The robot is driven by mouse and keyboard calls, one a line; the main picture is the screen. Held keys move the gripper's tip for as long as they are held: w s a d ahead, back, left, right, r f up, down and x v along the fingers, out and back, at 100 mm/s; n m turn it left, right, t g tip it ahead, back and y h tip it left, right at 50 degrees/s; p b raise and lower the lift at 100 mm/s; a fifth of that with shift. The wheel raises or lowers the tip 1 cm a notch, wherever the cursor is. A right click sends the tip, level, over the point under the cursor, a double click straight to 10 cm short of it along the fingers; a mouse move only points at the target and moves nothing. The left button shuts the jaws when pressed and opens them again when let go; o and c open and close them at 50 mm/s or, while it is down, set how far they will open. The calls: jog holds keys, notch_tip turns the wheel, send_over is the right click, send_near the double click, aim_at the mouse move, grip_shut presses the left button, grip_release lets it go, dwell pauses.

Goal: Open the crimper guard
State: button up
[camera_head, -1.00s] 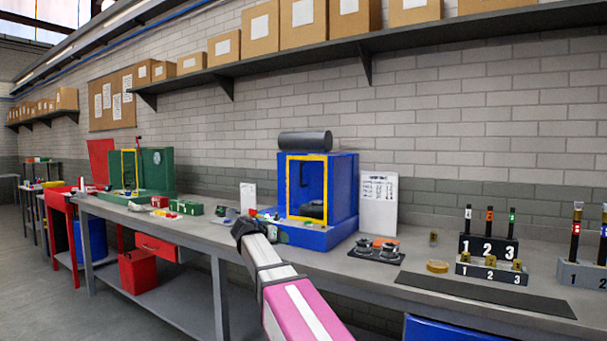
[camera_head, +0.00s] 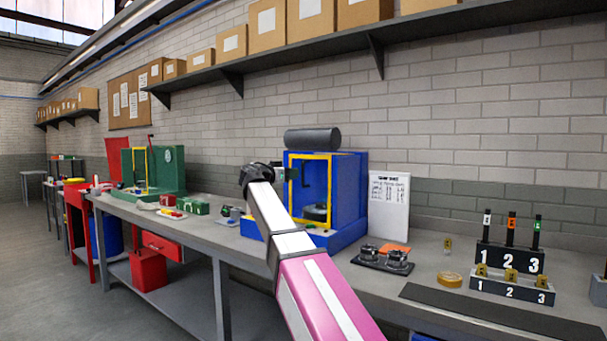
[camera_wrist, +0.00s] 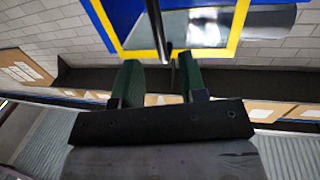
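The blue crimper (camera_head: 347,192) stands on the bench at mid-picture in the head view. Its guard (camera_head: 330,185) is a yellow frame across the front and looks shut. A dark handle shows on the guard; in the wrist view a black bar, likely this handle (camera_wrist: 155,22), runs toward the finger gap. My gripper (camera_head: 290,173) is at the left edge of the guard in the head view, partly hidden by my wrist. In the wrist view its two green fingers (camera_wrist: 159,80) are apart, with the bar's end near their tips. I cannot tell if they touch it.
A green machine (camera_head: 172,170) with a yellow frame stands farther left. A black mat with gauges (camera_head: 383,257), a leaning white sheet (camera_head: 388,205) and numbered holders (camera_head: 510,258) are to the right. Boxes line the wall shelf (camera_head: 430,30) above.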

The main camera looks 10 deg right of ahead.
aim_at(302, 183)
jog(key=x, duration=0.6)
jog(key=shift+w+d, duration=0.2)
jog(key=shift+d, duration=0.1)
grip_shut()
jog(key=shift+w, duration=0.1)
